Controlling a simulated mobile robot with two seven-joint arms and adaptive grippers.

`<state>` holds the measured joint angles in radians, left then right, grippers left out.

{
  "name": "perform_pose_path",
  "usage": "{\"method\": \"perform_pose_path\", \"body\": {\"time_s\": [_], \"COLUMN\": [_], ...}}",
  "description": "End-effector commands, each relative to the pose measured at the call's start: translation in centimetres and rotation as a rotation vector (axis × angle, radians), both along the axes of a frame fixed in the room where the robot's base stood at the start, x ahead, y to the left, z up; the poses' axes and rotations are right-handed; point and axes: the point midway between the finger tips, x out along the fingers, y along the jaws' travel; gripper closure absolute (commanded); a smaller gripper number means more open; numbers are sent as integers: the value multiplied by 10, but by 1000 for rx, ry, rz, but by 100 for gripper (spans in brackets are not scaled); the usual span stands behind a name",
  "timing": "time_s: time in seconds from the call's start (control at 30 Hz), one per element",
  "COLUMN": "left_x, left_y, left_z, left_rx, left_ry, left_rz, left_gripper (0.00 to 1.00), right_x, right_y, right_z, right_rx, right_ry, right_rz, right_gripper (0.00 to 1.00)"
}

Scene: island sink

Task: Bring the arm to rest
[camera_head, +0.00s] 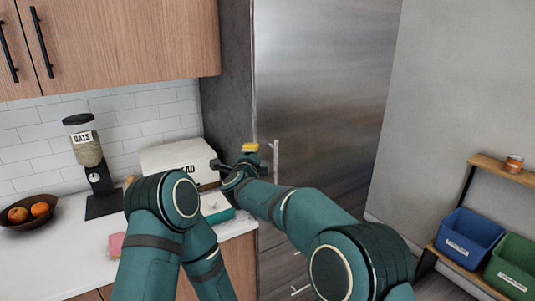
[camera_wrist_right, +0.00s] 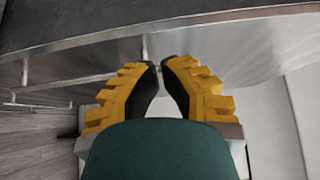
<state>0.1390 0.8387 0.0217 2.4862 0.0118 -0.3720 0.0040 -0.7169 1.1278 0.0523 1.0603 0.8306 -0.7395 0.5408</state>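My right arm reaches forward over the counter's right end, in front of the steel fridge (camera_head: 325,80). The yellow fingertips of my right gripper (camera_head: 250,148) show near the fridge's edge. In the right wrist view the yellow-and-black fingers of the right gripper (camera_wrist_right: 159,70) are closed together, with at most a sliver between them and nothing held. My left arm is bent over the counter in the head view; its gripper is hidden behind the arm links.
The white counter (camera_head: 50,260) holds a fruit bowl (camera_head: 32,210), an oats dispenser (camera_head: 85,150), a white bread box (camera_head: 175,156), a teal-edged tray (camera_head: 218,215) and a pink item (camera_head: 116,243). At right, a shelf holds a blue bin (camera_head: 468,238), a green bin (camera_head: 515,265) and a can (camera_head: 513,164).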

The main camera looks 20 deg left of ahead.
Motion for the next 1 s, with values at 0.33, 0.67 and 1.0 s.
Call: {"method": "perform_pose_path", "body": {"time_s": [0.33, 0.67, 1.0], "left_x": [0, -2, -4], "left_y": [0, -1, -2], "left_z": [1, -10, -25], "left_rx": [-1, 0, 0], "left_ry": [0, 4, 8], "left_rz": [-1, -4, -6], "left_gripper": [59, 59, 59], "right_x": [-10, 12, -37], "right_y": [17, -64, -208], "right_z": [-1, -116, -295], "right_rx": [-2, -307, -724], "right_ry": [1, 108, 354], "right_rz": [-1, 42, 237], "right_gripper": [100, 100, 100]}}
